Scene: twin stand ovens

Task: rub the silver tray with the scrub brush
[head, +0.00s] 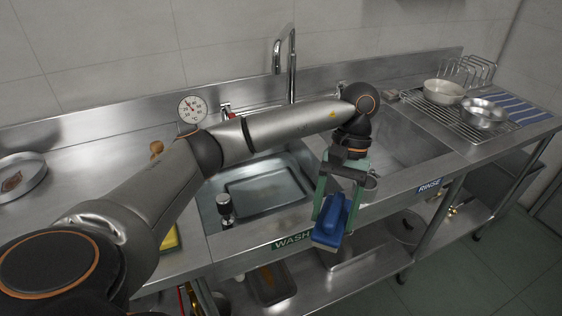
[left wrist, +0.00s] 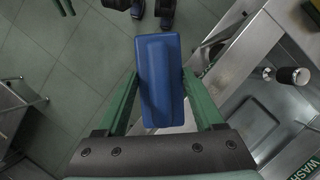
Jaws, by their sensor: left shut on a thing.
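A rectangular silver tray (head: 266,189) lies in the left sink, the one labelled WASH. It also shows in the left wrist view (left wrist: 249,125). My left gripper (head: 337,200) has green fingers and is shut on the blue scrub brush (head: 331,225). In the left wrist view the brush (left wrist: 160,75) sits between the fingers. The gripper and brush hang in front of the counter's front edge, to the right of the tray and apart from it. My right gripper is not in view.
A tall faucet (head: 291,62) stands behind the sinks, and a dark-topped upright piece (head: 225,206) is at the wash sink's near left. A round pan with brown residue (head: 20,180) is at far left. Bowls (head: 443,92) stand on the right drying rack. My left arm spans the counter.

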